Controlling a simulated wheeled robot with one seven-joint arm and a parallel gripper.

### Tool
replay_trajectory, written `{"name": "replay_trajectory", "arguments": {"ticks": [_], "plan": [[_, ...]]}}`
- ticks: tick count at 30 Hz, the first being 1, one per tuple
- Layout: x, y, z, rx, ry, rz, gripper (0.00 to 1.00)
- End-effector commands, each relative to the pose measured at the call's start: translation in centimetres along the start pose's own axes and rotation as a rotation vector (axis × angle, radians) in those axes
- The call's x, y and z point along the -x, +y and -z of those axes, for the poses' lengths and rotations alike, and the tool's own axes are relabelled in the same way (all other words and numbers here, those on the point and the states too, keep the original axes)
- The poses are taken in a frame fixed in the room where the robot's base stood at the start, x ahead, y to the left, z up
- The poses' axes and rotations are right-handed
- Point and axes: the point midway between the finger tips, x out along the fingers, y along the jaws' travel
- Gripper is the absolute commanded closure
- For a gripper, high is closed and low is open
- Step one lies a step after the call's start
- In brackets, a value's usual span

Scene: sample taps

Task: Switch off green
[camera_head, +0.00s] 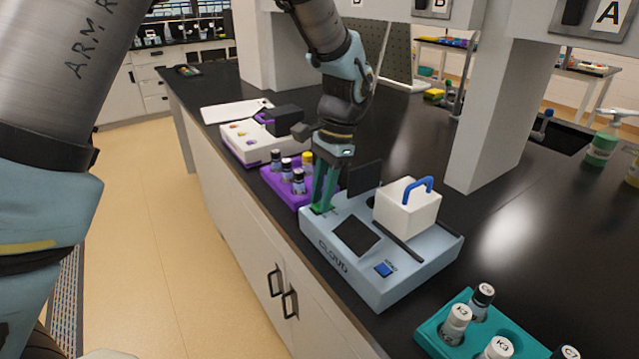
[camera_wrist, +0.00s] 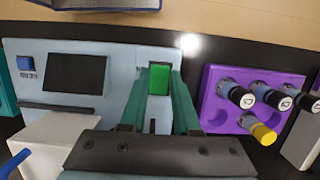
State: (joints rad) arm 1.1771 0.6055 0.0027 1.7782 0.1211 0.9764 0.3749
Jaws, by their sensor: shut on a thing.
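A light-blue device (camera_head: 345,282) marked CLOUD stands on the black bench. It has a dark screen, a blue button (camera_head: 383,269) and a green switch at its left end. In the wrist view the green switch (camera_wrist: 159,85) lies between the two teal fingers of my gripper (camera_wrist: 160,82). In the head view my gripper (camera_head: 322,203) points down at that end of the device, with its fingertips at the switch and partly hiding it. My gripper is shut on the green switch. The blue button (camera_wrist: 25,64) also shows in the wrist view, left of the screen (camera_wrist: 77,74).
A purple rack (camera_head: 285,190) with several vials stands close beside the gripper; it fills the right of the wrist view (camera_wrist: 214,95). A white box with a blue handle (camera_head: 407,210) sits on the device. A teal vial rack (camera_head: 432,330) is at the front right.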

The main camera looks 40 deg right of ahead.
Motion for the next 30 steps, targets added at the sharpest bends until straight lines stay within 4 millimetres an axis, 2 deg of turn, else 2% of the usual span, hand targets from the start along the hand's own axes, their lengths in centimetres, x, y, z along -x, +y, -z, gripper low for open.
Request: {"name": "replay_trajectory", "arguments": {"ticks": [11, 12, 19, 30], "plan": [[0.05, -0.02, 0.16, 0.001, -0.021, 0.002, 1.0], [0.05, -0.02, 0.16, 0.001, -0.021, 0.002, 0.68], [0.04, -0.01, 0.12, 0.001, -0.021, 0.002, 0.42], [0.65, -0.04, 0.18, 0.001, -0.02, 0.003, 0.4]]}}
